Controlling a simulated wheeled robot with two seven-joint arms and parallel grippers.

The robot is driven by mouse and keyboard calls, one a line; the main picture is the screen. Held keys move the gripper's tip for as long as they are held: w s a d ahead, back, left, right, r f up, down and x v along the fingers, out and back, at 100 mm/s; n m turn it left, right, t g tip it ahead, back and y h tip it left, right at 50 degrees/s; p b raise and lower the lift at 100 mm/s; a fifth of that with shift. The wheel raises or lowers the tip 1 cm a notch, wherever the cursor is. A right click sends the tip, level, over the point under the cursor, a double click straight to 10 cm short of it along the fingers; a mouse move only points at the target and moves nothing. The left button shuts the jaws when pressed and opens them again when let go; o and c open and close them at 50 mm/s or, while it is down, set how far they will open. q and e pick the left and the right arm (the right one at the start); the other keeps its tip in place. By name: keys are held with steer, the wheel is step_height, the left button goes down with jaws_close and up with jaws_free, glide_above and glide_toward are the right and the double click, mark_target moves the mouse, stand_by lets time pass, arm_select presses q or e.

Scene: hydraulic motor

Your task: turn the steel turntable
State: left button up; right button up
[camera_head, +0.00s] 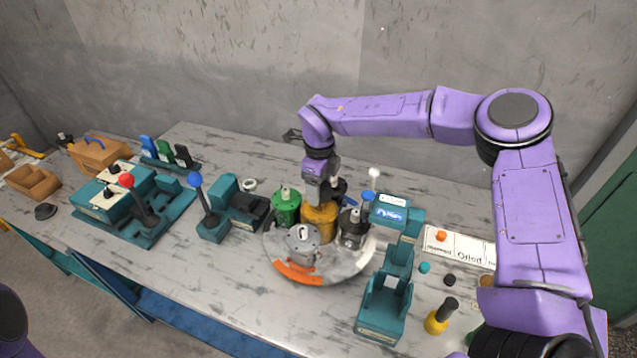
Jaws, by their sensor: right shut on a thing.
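The steel turntable (345,268) is a round grey disc on the bench, with an orange patch (296,272) on its front left edge. On it stand a green motor (287,208), a light grey motor (302,243), a dark grey motor (352,228) and an ochre cylinder (319,224) near the middle. My right gripper (322,203) points down from above onto the ochre cylinder and is shut on its top. The fingertips are partly hidden. Another dark part shows behind the gripper. My left gripper is out of view; only a bit of my left arm shows at the lower left.
A teal press-like stand (385,307) stands close to the turntable's right side. A blue-knobbed lever (208,215) and a teal vise (245,205) stand to its left. A red-knobbed control box (128,205) is farther left. A yellow bottle (437,320) and labelled card (455,245) are right.

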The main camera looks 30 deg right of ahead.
steer(key=shift+n, duration=0.4)
stand_by(0.3)
steer(key=o, duration=1.5)
steer(key=shift+r, duration=0.4)
step_height(320, 180, up, 10)
steer(key=shift+f+b, duration=0.1)
steer(key=shift+b, duration=1)
